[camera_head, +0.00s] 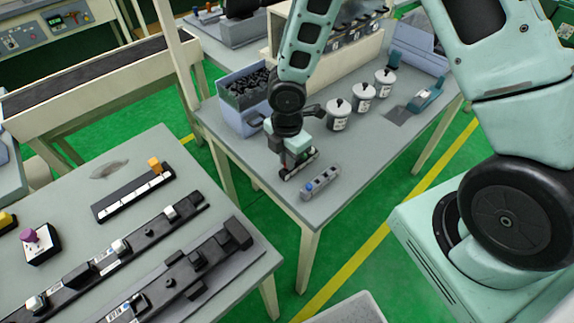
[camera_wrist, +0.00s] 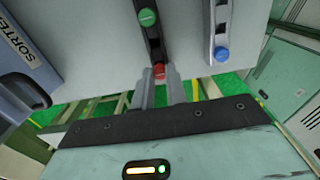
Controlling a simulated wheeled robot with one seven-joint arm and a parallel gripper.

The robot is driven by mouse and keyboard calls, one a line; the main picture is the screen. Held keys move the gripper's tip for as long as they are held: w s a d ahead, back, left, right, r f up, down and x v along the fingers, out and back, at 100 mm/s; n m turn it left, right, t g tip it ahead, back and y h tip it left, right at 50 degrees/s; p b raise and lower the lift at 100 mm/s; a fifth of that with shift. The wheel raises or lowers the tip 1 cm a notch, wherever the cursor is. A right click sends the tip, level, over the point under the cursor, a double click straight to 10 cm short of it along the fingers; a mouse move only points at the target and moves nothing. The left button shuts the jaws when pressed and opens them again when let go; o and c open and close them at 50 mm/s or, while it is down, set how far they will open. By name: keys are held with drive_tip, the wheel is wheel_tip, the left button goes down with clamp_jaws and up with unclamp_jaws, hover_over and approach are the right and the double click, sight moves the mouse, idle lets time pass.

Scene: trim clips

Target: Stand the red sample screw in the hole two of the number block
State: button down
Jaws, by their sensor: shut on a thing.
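My gripper (camera_wrist: 161,76) is shut on the red screw (camera_wrist: 158,71), whose red head shows between the fingertips in the wrist view. The red screw is at the near end of a dark bar (camera_wrist: 153,42); I cannot tell whether it is seated in the bar or just above it. A green screw head (camera_wrist: 147,18) stands farther along that bar. The grey block (camera_head: 321,183), apparently the number block, lies beside the dark bar, with a blue screw (camera_wrist: 221,54) at one end. In the head view my gripper (camera_head: 286,168) is low over the table. Hole numbers are not readable.
A blue bin (camera_head: 244,122) of dark parts stands behind my gripper. Several white lidded jars (camera_head: 338,121) stand to the right on the grey table (camera_head: 262,185). The table's front edge is close to the grey block. Another table with dark rails (camera_head: 120,245) is at left.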

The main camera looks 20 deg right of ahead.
drive_tip(key=shift+r+p, duration=1.6)
drive_tip(key=shift+r, duration=0.25)
